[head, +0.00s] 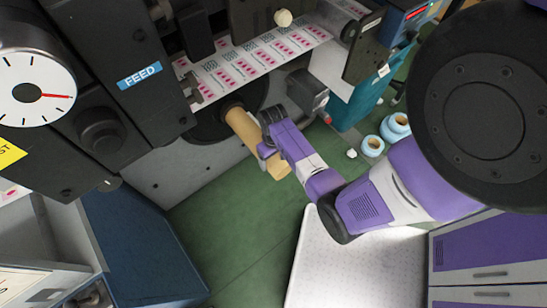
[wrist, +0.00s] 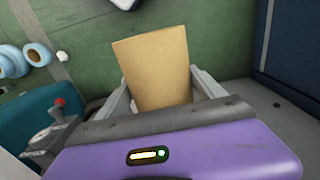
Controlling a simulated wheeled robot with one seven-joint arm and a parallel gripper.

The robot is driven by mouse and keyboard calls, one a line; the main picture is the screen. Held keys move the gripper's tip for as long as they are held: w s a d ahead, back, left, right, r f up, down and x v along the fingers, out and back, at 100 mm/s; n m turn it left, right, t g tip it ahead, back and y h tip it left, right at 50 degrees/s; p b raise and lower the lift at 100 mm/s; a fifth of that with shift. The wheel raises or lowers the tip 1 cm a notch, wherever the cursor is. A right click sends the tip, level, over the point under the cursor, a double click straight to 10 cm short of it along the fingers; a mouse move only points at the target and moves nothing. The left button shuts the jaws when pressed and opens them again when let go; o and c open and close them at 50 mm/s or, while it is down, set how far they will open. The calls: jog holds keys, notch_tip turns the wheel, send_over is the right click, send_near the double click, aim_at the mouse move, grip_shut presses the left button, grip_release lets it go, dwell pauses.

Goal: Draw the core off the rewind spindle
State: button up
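The core (head: 243,125) is a tan cardboard tube. In the head view its far end meets the dark round hub of the rewind spindle (head: 208,122) on the machine face, and its near end points down and right. My gripper (head: 268,143) is at the core's outer half, with its fingers around it. In the wrist view the core (wrist: 155,65) stands between the two pale fingers (wrist: 160,92), which lie against its sides with no clear gap. The fingertips are partly hidden behind the core. The spindle shaft inside the core is hidden.
A printed label web (head: 255,62) runs above the spindle. A grey block with a red knob (head: 308,92) juts out right of the core. Blue-white rolls (head: 395,127) stand on the floor at right.

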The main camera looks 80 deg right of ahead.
jog(key=c, duration=1.1)
jog(key=shift+c, duration=0.5)
jog(key=shift+r+p, duration=0.25)
jog(key=shift+p, duration=0.15)
jog(key=shift+s+a+r+p, duration=0.1)
jog(key=shift+s+a+p, duration=0.75)
jog(key=shift+s+p, duration=0.25)
jog(key=s+a+p, duration=0.8)
jog(key=s+a, duration=0.7)
jog(key=s, duration=0.5)
jog(key=shift+s+a, duration=0.15)
jog(key=shift+s, duration=0.05)
